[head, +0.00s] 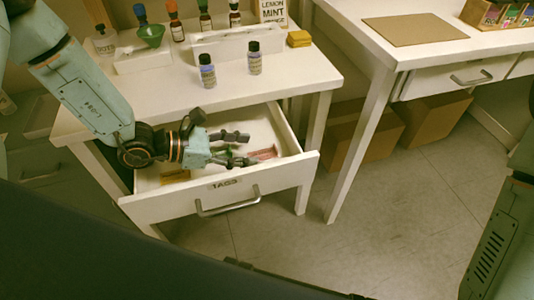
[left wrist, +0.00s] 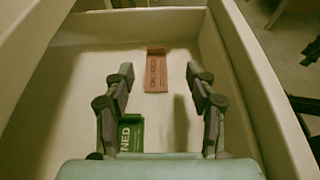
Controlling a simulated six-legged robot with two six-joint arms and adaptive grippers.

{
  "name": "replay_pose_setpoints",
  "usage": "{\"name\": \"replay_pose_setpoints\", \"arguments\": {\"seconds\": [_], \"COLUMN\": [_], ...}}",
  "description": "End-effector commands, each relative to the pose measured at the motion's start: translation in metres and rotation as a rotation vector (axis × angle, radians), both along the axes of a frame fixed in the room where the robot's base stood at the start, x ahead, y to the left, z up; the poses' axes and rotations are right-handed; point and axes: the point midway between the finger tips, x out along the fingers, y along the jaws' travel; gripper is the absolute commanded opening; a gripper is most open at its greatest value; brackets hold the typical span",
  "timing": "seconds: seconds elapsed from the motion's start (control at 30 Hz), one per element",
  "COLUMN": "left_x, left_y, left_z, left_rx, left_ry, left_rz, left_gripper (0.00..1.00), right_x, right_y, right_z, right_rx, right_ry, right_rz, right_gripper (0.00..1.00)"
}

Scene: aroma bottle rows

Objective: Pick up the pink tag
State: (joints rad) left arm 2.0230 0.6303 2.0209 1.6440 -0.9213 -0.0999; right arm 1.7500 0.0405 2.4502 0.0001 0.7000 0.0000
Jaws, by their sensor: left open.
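The pink tag (left wrist: 156,72) lies on the floor of the open drawer, ahead of my left gripper and between the lines of its fingers in the left wrist view. It also shows in the head view (head: 264,154), just right of the fingertips. My left gripper (head: 245,149) is open and empty, reaching into the drawer (head: 221,186); its two fingers also show in the left wrist view (left wrist: 160,84). A green tag (left wrist: 131,134) lies nearer, beside the left finger and partly hidden. My right gripper is not in view.
A yellow tag (head: 176,176) lies at the drawer's left. The drawer's walls stand close around the gripper. On the table above stand two bottles (head: 207,73) (head: 254,60), a white rack (head: 223,45) and dropper bottles. A second table (head: 407,50) stands right.

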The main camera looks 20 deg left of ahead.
Motion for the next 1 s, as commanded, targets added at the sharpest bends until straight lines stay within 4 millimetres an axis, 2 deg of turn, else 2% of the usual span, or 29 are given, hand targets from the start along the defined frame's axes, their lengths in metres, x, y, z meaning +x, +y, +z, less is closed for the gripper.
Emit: {"name": "replay_pose_setpoints", "arguments": {"seconds": [0.27, 0.63, 1.0], "left_x": [0.009, 0.035, 0.039], "left_y": [-0.011, -0.04, -0.045], "left_z": [-0.007, -0.022, -0.022], "left_rx": [0.002, 0.003, 0.0], "left_ry": [0.0, 0.0, 0.0], "left_rz": [-0.003, -0.004, 0.0], "left_gripper": [0.57, 0.57, 0.57], "right_x": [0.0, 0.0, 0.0], "right_y": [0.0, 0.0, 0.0], "right_z": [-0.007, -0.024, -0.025], "right_rx": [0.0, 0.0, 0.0], "right_ry": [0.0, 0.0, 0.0], "right_rz": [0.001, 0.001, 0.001], "right_gripper": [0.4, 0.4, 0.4]}}
